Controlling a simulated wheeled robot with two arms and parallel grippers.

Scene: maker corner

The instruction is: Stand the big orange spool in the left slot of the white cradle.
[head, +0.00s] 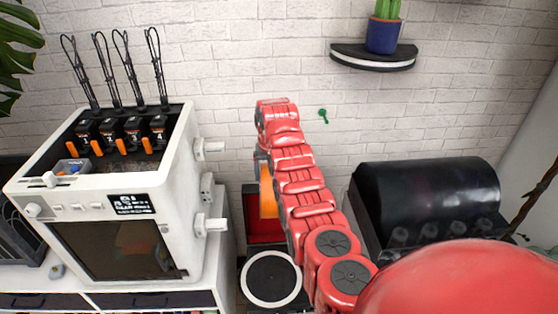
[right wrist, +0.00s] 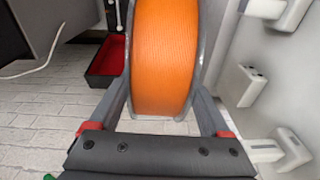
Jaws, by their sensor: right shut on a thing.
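The big orange spool (right wrist: 165,55) fills the upper middle of the right wrist view, its orange winding between two grey flanges. My right gripper (right wrist: 163,95) is shut on it, one finger along each side. In the head view the spool (head: 268,192) shows as an orange strip, partly hidden behind my red right arm. It is held up beside the right side of the white printer. I cannot make out the white cradle for certain in either view. My left gripper is not in view.
White brackets (head: 211,223) stick out from the right side of the white printer (head: 185,190), close to the spool. A red-lined bin (head: 262,230) sits low beside the printer. A black drum-shaped machine (head: 425,200) stands at the right. A wall shelf (head: 373,60) holds a cactus.

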